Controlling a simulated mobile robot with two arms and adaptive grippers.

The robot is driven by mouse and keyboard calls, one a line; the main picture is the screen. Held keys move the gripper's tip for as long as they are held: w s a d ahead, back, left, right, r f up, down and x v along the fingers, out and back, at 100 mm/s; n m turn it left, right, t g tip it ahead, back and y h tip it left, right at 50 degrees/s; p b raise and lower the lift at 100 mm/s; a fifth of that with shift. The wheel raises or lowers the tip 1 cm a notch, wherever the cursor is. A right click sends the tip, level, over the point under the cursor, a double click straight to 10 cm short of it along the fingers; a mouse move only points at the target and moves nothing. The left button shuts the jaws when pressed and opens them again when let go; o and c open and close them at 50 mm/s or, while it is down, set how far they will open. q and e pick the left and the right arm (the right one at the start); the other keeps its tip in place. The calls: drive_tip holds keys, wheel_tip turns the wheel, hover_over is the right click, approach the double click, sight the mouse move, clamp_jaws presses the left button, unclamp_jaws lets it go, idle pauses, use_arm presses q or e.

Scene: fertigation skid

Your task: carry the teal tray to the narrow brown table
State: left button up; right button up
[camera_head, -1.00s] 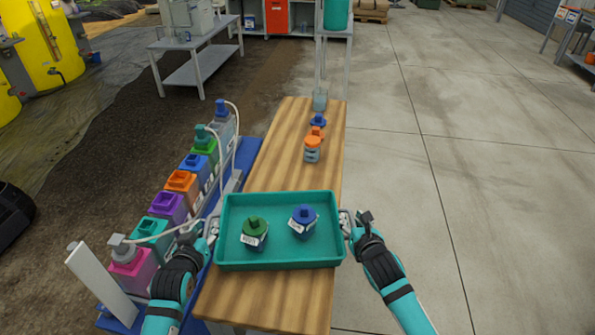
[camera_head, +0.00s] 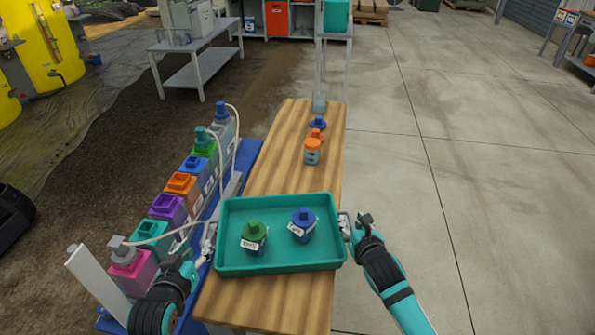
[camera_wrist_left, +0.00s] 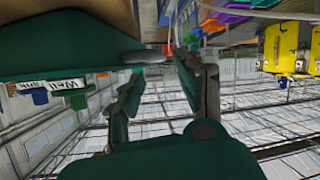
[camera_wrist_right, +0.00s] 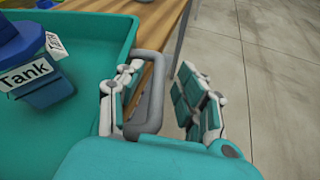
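The teal tray (camera_head: 280,268) is on or just above the narrow brown table (camera_head: 270,304), spanning its near part; I cannot tell full contact. It holds a green-capped bottle (camera_head: 254,238) and a blue-capped bottle (camera_head: 303,224), both upright; the blue-capped one also shows in the right wrist view (camera_wrist_right: 38,60). My left gripper (camera_head: 210,240) is at the tray's left side; in the left wrist view its fingers (camera_wrist_left: 160,72) stand apart near a grey handle (camera_wrist_left: 147,57). My right gripper (camera_head: 347,224) is at the right side, fingers apart around the grey handle (camera_wrist_right: 152,95).
An orange-lidded jar (camera_head: 312,150), small orange and blue items and a grey container (camera_head: 319,103) stand farther along the table. Several coloured bottles (camera_head: 168,208) with tubes line the blue rack on the left. Open concrete floor (camera_head: 470,150) lies to the right.

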drive_tip(key=v, duration=1.2)
drive_tip(key=shift+a, duration=0.1)
